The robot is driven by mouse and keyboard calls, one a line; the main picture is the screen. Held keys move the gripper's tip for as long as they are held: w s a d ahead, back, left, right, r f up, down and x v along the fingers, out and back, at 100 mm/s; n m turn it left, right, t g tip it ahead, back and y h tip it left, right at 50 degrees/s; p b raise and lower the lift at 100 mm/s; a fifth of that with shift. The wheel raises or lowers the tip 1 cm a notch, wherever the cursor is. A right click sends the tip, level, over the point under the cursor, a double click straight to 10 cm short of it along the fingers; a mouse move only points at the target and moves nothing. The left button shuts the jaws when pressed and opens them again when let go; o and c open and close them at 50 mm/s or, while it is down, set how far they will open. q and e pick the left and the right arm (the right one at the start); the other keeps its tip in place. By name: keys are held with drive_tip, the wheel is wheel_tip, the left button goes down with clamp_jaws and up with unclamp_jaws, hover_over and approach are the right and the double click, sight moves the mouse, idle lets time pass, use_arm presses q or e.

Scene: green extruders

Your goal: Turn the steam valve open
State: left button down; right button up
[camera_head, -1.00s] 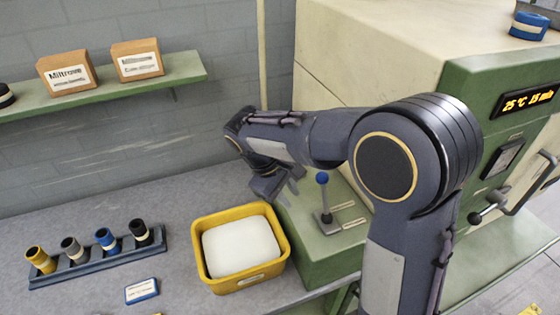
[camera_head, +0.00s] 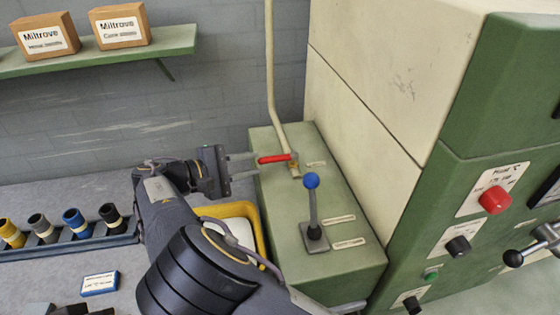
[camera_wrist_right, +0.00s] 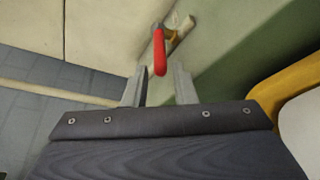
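The steam valve is a red lever handle (camera_head: 273,159) on a brass fitting at the foot of a cream pipe (camera_head: 271,80), above the green machine ledge. In the head view the handle points left toward my right gripper (camera_head: 243,165). The gripper's two grey fingers are apart, with their tips close to the handle's end. In the right wrist view the red handle (camera_wrist_right: 159,52) lies just beyond and between the open fingers (camera_wrist_right: 159,85), and nothing is gripped. My left gripper cannot be made out; only a dark part shows at the bottom left edge.
A blue-knobbed lever (camera_head: 312,205) stands on the green ledge (camera_head: 280,215) right of the valve. A yellow tub (camera_head: 240,211) is partly hidden behind my right arm. The cream machine wall (camera_head: 375,80) rises behind the ledge. A rack of coloured cylinders (camera_head: 65,247) stands left.

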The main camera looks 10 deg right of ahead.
sight(262, 161)
drive_tip(key=x, duration=0.6)
drive_tip(key=shift+d+p, duration=0.25)
drive_tip(key=shift+p, duration=0.15)
clamp_jaws()
